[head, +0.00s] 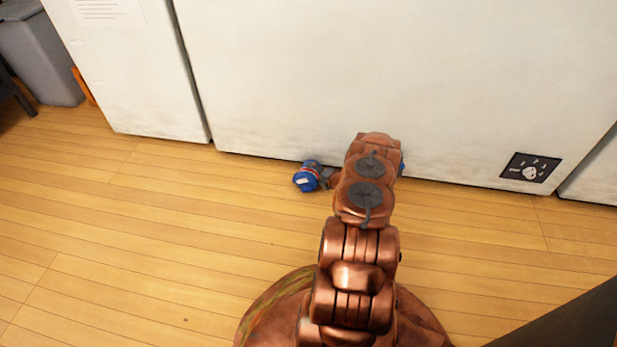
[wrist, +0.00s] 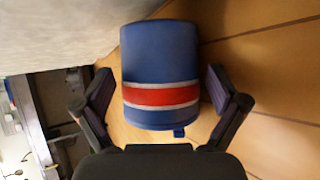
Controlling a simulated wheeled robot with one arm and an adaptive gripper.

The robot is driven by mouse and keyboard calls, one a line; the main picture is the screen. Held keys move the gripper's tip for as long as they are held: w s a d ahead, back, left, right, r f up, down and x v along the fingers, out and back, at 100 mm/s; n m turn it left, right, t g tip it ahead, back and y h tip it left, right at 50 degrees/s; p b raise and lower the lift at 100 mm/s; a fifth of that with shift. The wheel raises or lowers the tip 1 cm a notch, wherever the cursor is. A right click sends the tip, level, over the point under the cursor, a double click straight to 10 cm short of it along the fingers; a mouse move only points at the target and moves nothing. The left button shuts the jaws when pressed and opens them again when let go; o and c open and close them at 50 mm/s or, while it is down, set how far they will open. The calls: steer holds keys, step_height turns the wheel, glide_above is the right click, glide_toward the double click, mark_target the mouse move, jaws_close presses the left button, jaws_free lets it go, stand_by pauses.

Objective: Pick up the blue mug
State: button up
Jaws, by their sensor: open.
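The blue mug (head: 303,183) has a red band edged in pale lines. In the head view it is on the wood floor close to the white wall, just left of my gripper (head: 325,178). In the wrist view the blue mug (wrist: 160,55) fills the upper middle, with a small blue part at its lower end. My gripper (wrist: 160,88) is open, one dark finger on each side of the mug. A gap shows on the right side; the left finger is nearer to it.
The white wall (head: 400,70) runs close behind the mug. A black plate with a pale knob (head: 529,172) is low on the wall at right. A grey bin (head: 42,50) stands at far left. The wood floor (head: 150,240) at left is clear.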

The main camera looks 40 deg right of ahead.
steer(key=shift+w+d+f, duration=0.1)
steer(key=shift+w+f, duration=0.15)
steer(key=shift+w, duration=0.15)
steer(key=shift+c, duration=0.3)
steer(key=shift+r, duration=0.1)
steer(key=c, duration=1.3)
